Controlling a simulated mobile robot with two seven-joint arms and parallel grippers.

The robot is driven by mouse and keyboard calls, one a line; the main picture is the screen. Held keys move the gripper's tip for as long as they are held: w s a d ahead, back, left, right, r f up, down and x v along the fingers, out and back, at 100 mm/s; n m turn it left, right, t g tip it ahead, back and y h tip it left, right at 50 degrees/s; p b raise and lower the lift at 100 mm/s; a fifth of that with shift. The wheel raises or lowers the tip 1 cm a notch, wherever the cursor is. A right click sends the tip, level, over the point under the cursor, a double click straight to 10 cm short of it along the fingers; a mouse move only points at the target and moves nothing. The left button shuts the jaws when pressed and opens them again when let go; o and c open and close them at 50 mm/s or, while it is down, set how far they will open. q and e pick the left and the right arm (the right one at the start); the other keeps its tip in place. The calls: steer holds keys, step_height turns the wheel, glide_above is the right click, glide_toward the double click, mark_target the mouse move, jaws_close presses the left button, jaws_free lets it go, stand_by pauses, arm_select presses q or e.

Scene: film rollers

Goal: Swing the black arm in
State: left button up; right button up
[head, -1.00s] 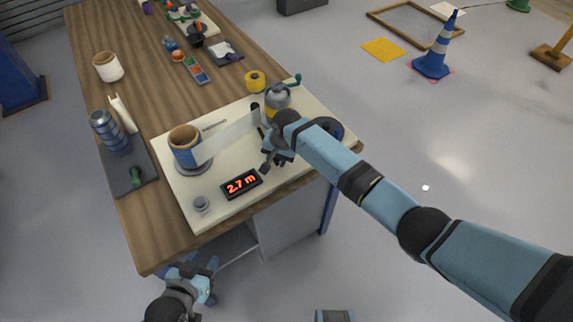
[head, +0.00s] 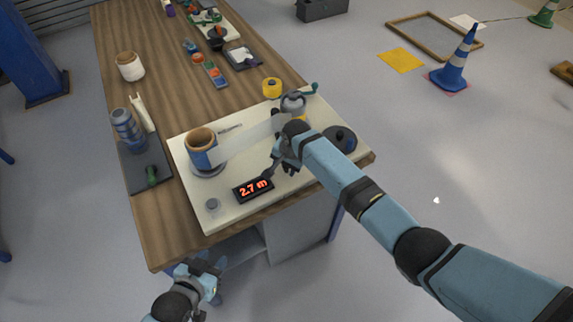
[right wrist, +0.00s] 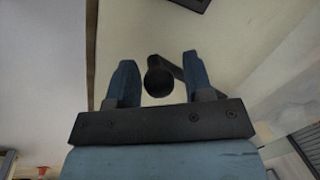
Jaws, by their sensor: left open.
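The black arm (right wrist: 176,68) shows in the right wrist view as a thin dark bar ending in a round black knob (right wrist: 158,82). My right gripper (right wrist: 158,70) is open, with one finger on each side of the knob and gaps showing. In the head view my right gripper (head: 284,158) is over the cream board (head: 225,212), and it and its forearm hide most of the black arm. My left gripper (head: 208,272) is open and empty, low beside the table's front edge.
A blue-labelled roll (head: 202,152) stands on the board, with a pale film strip (head: 243,140) running right to a grey-topped roller (head: 293,103). A display (head: 253,189) reads 2.7 m. A black round part (head: 340,138) sits at the board's right edge.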

steer(key=shift+o, duration=0.4)
steer(key=shift+r, duration=0.1)
steer(key=shift+d+r, duration=0.1)
steer(key=shift+r, duration=0.2)
step_height(320, 180, up, 13)
steer(key=s+d, duration=0.1)
steer(key=d, duration=0.1)
steer(key=shift+d+f, duration=0.1)
